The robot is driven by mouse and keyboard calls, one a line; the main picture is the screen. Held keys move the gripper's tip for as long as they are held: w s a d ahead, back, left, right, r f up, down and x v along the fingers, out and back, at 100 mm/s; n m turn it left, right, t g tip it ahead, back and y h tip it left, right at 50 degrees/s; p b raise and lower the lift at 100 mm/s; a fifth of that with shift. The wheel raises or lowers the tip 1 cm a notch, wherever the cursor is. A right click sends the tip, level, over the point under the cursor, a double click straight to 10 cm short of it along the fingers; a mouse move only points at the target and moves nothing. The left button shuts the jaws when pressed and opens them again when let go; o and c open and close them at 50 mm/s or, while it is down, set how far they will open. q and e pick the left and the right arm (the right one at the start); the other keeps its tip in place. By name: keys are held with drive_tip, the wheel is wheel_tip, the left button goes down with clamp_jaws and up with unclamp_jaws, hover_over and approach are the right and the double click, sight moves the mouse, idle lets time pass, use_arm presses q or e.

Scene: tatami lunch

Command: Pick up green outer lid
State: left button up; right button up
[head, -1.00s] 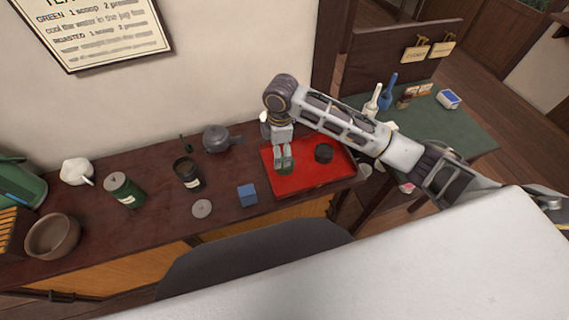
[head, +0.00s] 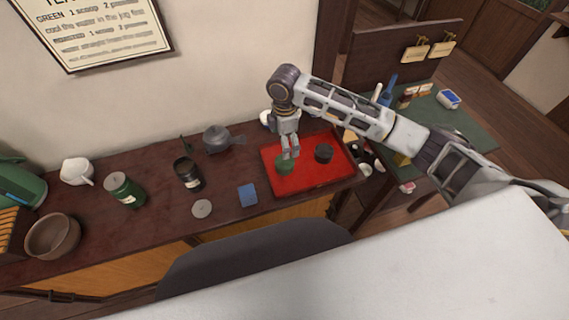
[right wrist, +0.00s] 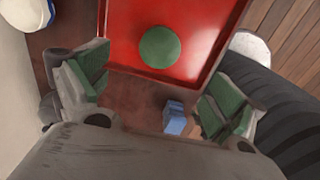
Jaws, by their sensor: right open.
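The green outer lid (head: 284,168) is round and lies on the left part of the red tray (head: 308,184). It also shows in the right wrist view (right wrist: 159,47), flat on the tray with its edges clear. My right gripper (head: 290,153) is just above and behind the lid, pointing down, with nothing between its fingers. In the right wrist view my right gripper (right wrist: 155,95) has its two green-padded fingers spread wide, and the lid is apart from both. My left gripper is out of view.
A dark round piece (head: 324,153) sits on the tray's right side. Left of the tray are a blue block (head: 247,195), a grey disc (head: 202,208), a dark canister (head: 188,174), a green canister (head: 124,190) and a grey teapot (head: 217,139). Bare counter lies between them.

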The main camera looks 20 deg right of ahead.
hover_over(285, 161)
wheel_tip(285, 161, down, 7)
drive_tip(key=shift+s+r, duration=0.1)
drive_tip(key=shift+r, duration=0.1)
drive_tip(key=shift+a+f, duration=0.1)
drive_tip(key=shift+f, duration=0.65)
wheel_tip(285, 161, down, 4)
drive_tip(key=shift+f, duration=0.3)
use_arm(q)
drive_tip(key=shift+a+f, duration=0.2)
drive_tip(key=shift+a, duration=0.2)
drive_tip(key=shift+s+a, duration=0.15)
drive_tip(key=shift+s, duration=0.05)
use_arm(e)
drive_tip(key=shift+c, duration=0.3)
